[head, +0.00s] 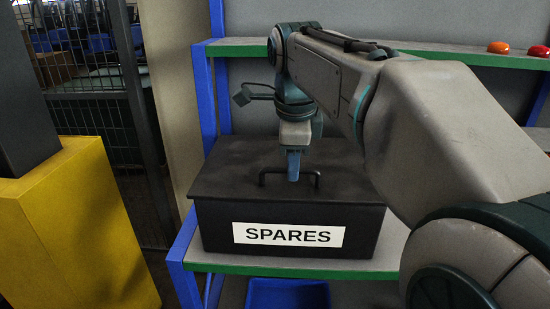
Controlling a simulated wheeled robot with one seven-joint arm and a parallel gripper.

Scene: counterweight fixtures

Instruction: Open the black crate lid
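The black crate (220,232) stands on a shelf with a white SPARES label (288,235) on its front. Its black lid (230,180) lies flat and closed on top. A black bar handle (312,173) stands up near the front of the lid. My gripper (293,178) points down at the handle, with its blue fingertips at the handle's middle. Only one finger face shows, so I cannot tell whether the fingers are apart or closed on the bar. My arm hides the right rear part of the lid.
The crate's shelf (235,263) has a green front edge and blue uprights. An upper shelf (235,48) behind carries an orange button (498,47) and a red button (538,51). A blue bin (288,293) sits below. A yellow post base (85,225) and mesh fence stand left.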

